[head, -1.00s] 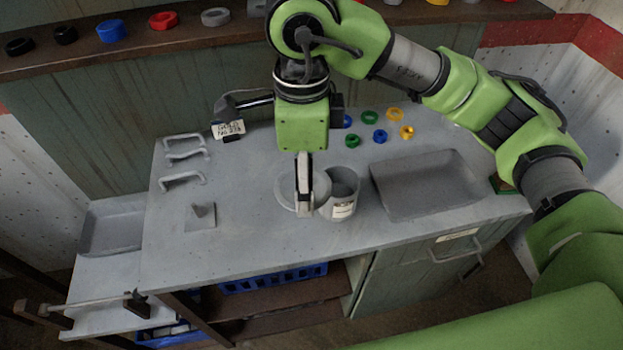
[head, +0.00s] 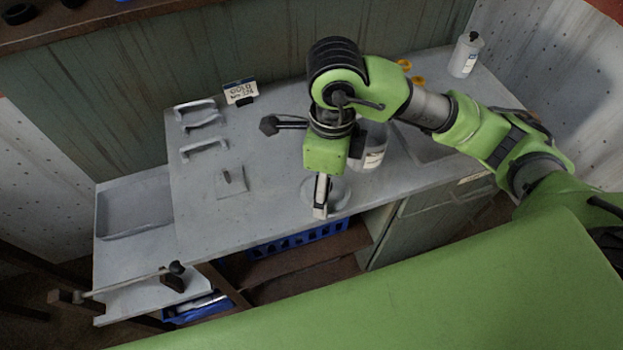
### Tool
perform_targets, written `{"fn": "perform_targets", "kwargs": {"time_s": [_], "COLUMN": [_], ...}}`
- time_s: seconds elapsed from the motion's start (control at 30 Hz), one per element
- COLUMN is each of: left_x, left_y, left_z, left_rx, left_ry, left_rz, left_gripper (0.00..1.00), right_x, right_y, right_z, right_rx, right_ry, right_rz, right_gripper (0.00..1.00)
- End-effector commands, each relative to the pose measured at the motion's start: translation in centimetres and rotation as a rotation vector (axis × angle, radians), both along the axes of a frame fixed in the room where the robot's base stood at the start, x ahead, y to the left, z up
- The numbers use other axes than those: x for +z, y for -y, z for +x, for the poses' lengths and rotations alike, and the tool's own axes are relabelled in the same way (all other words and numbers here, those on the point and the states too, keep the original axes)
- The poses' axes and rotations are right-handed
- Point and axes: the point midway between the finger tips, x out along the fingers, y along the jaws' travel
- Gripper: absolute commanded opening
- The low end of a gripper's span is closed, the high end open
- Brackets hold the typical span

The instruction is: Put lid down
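The lid, a round grey disc (head: 341,194), is over the front part of the grey bench, near its front edge. My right gripper (head: 321,212) points down over it with its narrow fingers side-on. It appears shut on the lid, covering the lid's middle. I cannot tell whether the lid touches the bench. A grey canister (head: 372,157) with a white label stands just behind and right of the lid, partly hidden by my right arm. My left gripper is not in view.
Grey handles (head: 203,147) and a small plate with a peg (head: 230,182) lie on the bench's left. A label sign (head: 239,92) stands behind them. A white bottle (head: 465,55) stands at the back right. A grey tray (head: 430,143) is partly hidden by my arm.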

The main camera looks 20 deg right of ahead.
Motion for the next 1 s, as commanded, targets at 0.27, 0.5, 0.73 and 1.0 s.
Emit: {"fn": "perform_targets", "kwargs": {"time_s": [0.27,0.5,0.73,1.0], "left_x": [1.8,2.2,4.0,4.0], "left_y": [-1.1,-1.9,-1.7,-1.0], "left_z": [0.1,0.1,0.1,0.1], "left_rx": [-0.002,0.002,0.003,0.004], "left_ry": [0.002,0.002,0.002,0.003], "left_rz": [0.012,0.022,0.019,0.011], "left_gripper": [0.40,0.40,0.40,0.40], "right_x": [-4.3,-6.4,-9.0,-10.0], "right_y": [0.0,-0.1,0.0,0.0], "right_z": [5.1,6.8,7.1,7.3], "right_rx": [-0.001,0.003,0.002,0.003], "right_ry": [-0.006,-0.002,-0.005,0.001], "right_rz": [0.000,0.001,0.000,0.000], "right_gripper": [0.43,0.43,0.43,0.43]}}
